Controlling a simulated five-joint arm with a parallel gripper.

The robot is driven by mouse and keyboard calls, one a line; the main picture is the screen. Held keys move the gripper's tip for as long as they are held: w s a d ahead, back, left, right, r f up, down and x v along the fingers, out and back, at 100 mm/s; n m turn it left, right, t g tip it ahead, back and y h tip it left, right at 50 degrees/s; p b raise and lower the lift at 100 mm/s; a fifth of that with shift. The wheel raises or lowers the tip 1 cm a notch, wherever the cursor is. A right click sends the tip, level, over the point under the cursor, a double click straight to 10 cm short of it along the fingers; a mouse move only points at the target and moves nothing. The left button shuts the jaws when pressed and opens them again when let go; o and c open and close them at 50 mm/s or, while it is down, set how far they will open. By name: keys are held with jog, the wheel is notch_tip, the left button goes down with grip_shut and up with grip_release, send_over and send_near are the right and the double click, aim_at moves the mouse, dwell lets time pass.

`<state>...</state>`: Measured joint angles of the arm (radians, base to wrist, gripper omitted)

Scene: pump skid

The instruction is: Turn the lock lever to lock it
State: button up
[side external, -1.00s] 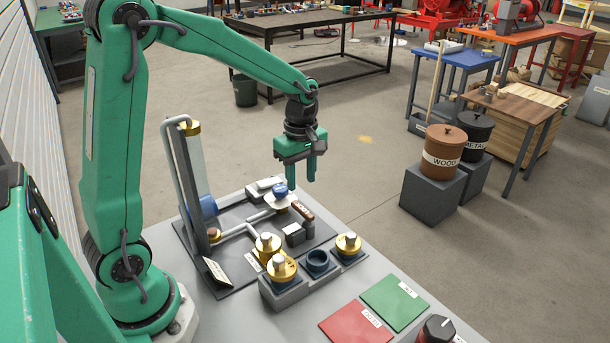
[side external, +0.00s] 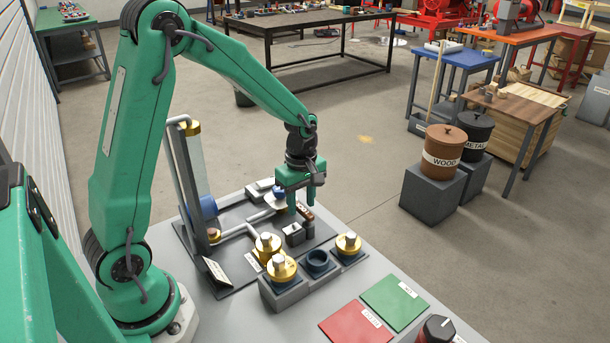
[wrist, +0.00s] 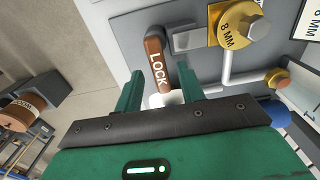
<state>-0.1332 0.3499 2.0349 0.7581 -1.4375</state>
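The lock lever is a brown bar marked LOCK (wrist: 158,62) in the wrist view, beside a grey block. In the side view the lever (side external: 305,213) shows just past my gripper's fingers. My gripper (side external: 299,208) is low over the skid with its fingers pointing down. In the wrist view my gripper (wrist: 160,90) is open, with one green finger on each side of the lever's near end. I cannot tell whether either finger touches the lever. The lever's near end meets a white part, partly hidden by my gripper.
A brass 8 MM fitting (wrist: 238,24) and grey pipes lie close to the lever. A grey block (side external: 294,234) is beside it. Brass-topped fittings (side external: 281,267) stand at the front of the skid. Red (side external: 356,325) and green (side external: 394,302) plates lie clear to the right.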

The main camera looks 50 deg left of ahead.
jog(key=shift+f, duration=0.25)
grip_shut()
